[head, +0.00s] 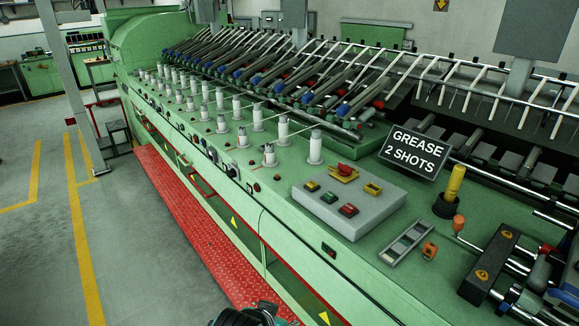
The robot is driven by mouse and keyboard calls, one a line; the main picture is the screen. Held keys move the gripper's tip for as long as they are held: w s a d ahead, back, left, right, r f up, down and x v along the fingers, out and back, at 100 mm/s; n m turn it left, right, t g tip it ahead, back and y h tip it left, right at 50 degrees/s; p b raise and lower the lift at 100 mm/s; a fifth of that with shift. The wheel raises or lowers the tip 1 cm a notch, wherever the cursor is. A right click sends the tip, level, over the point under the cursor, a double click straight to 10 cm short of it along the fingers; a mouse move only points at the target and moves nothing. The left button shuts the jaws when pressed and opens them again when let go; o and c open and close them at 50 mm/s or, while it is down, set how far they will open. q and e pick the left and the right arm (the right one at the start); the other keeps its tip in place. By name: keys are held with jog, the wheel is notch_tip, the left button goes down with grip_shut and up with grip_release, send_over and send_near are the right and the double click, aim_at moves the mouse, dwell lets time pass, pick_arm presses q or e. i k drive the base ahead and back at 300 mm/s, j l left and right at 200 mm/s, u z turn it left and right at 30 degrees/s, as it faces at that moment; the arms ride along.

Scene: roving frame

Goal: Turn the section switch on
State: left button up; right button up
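No label in view names a section switch, so I cannot tell which control it is. A grey control box (350,208) on the green machine top carries a red knob on a yellow plate (344,172) and several small red and yellow buttons. On the machine's front face are a small switch with a red mark (329,250) and a black round knob (231,171). My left gripper (250,316) shows only partly at the bottom edge, apart from these controls. Finger openings are unclear.
A sign reading "GREASE 2 SHOTS" (415,152) stands behind the box. A yellow-handled post (451,188), an orange knob (458,224) and a black block (488,268) stand at right. White spools (283,131) line the machine. Floor is clear at left.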

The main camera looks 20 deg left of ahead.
aim_at(345, 170)
jog(key=u, duration=0.3)
jog(key=j+z, duration=0.1)
jog(key=z, duration=0.6)
jog(key=j+z, duration=0.95)
jog(key=j, duration=0.2)
